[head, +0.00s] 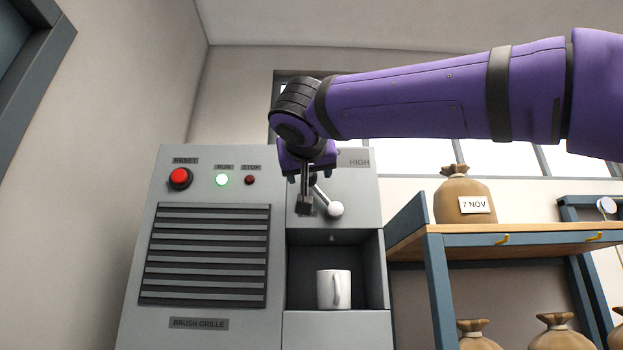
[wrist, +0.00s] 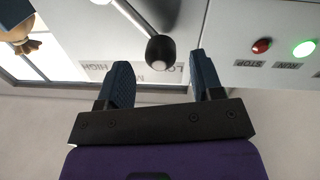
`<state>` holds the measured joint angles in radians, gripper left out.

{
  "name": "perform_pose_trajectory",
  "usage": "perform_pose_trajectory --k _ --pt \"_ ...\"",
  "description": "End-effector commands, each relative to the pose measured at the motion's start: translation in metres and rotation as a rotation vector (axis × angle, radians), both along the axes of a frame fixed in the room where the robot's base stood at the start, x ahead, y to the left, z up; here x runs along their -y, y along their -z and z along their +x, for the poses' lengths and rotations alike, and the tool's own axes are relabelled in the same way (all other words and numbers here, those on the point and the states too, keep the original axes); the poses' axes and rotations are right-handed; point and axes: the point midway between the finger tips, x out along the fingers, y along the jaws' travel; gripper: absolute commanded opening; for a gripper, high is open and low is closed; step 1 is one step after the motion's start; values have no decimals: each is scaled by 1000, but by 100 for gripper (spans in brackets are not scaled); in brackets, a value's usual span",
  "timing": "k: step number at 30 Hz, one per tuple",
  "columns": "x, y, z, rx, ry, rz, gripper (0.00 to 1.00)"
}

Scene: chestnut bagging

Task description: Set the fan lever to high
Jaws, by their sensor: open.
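The HIGH label (head: 359,162) is up and right of the knob.
The machine panel has a red reset button (head: 180,178), a lit green run light (head: 222,180) and a dark red stop button (head: 250,180). A white mug (head: 334,289) stands in the recess below the lever. A sack (head: 464,199) sits on the shelf at right.

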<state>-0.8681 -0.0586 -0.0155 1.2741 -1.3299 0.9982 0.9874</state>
Motion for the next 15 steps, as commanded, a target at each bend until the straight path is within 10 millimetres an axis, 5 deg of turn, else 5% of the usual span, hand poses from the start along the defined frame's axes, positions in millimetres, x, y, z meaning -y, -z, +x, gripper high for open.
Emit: perform_pose_trajectory --k 6,15 --pt "3 0 29 -1 1 0 60" --pt "5 0 40 0 1 -1 60"
